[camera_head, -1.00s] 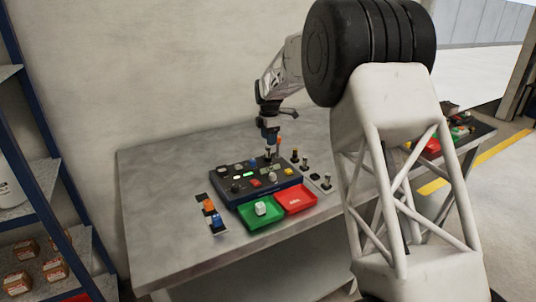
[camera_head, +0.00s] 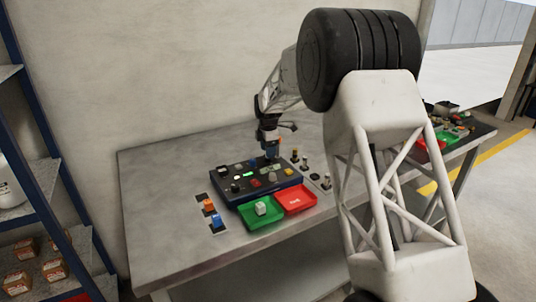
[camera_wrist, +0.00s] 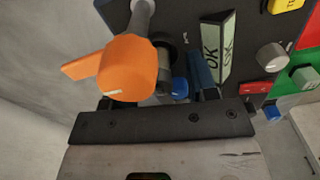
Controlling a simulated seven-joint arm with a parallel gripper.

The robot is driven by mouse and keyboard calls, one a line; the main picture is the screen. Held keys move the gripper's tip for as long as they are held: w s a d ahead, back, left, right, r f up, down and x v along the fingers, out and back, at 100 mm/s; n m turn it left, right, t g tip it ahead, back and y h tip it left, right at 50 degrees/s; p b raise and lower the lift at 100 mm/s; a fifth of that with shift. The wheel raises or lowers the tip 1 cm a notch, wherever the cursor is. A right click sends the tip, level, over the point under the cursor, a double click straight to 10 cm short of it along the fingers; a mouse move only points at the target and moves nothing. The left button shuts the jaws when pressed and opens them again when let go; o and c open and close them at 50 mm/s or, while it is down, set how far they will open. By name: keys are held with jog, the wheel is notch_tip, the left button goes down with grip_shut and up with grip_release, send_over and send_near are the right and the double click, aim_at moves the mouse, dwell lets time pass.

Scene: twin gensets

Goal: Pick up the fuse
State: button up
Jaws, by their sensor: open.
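My gripper (camera_head: 271,153) points down over the back right part of the dark control panel (camera_head: 236,205). In the wrist view, its dark jaws (camera_wrist: 160,98) are open. A large orange piece (camera_wrist: 128,70) is close to the camera there and covers the left jaw. A grey and dark cylinder (camera_wrist: 166,72) and a small blue part (camera_wrist: 180,88) show between the jaws; contact cannot be told. No part is clearly marked as the fuse. An orange block (camera_head: 209,205) and a blue block (camera_head: 217,221) sit on small plates left of the panel.
A green tray (camera_head: 246,221) holding a pale block (camera_head: 261,208) and a red tray (camera_head: 303,207) lie before the panel. Several upright posts (camera_head: 305,163) stand to its right. The table's left part (camera_head: 150,200) is clear. A wall is behind.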

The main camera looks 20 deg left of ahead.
jog(key=shift+f, duration=0.1)
dwell(0.5)
grip_shut()
jog(key=shift+r, duration=0.2)
jog(key=shift+r, duration=1.4)
jog(key=shift+s+d+r, duration=0.1)
jog(key=shift+s+r, duration=0.1)
jog(key=s+d, duration=0.3)
jog(key=s, duration=0.4)
jog(key=s+d+r, duration=0.1)
jog(key=s+d, duration=0.3)
jog(key=s, duration=0.3)
jog(key=shift+r, duration=0.2)
jog(key=shift+w, duration=0.1)
